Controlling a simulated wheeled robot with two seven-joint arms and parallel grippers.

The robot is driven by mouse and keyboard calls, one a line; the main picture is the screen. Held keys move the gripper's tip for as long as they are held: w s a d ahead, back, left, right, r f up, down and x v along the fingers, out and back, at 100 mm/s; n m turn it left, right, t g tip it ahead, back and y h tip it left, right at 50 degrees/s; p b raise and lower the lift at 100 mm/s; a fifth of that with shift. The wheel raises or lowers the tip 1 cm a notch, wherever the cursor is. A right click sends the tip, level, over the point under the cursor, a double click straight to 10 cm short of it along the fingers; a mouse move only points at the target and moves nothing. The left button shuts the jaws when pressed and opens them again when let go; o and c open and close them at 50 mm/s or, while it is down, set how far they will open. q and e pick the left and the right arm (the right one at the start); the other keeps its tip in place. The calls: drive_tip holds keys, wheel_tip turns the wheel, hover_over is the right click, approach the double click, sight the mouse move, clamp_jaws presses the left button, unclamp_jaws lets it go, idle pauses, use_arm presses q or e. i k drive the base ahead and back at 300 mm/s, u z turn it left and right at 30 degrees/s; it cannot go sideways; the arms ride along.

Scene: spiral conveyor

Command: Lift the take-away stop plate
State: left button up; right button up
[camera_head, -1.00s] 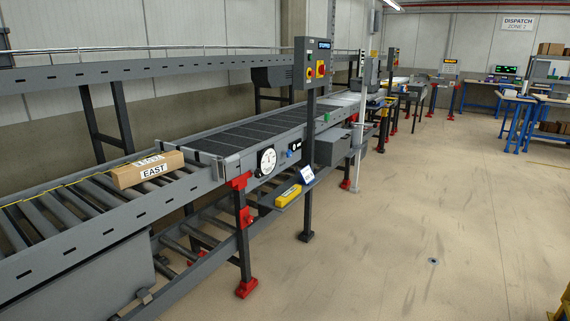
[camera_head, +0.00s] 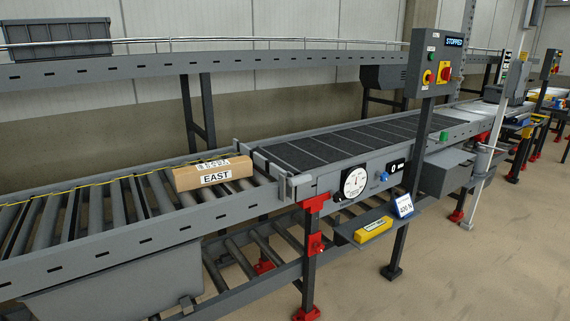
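A thin grey upright plate (camera_head: 264,167) crosses the conveyor where the rollers end and the dark belt begins; it looks like the stop plate and appears raised above the rollers. A brown carton (camera_head: 213,175) labelled EAST lies on the rollers just left of it, close to it; whether they touch I cannot tell. The dark belt (camera_head: 350,141) to the right of the plate is empty. Neither of my grippers is in view.
A control post (camera_head: 438,75) with a display reading STOPPED stands at the conveyor's near side. A dial (camera_head: 354,183) and a counter are on the side frame. Floor on the right is clear.

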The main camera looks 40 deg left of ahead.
sight(268, 166)
drive_tip(key=u, duration=1)
drive_tip(key=i, duration=1.2)
drive_tip(key=u, duration=1.1)
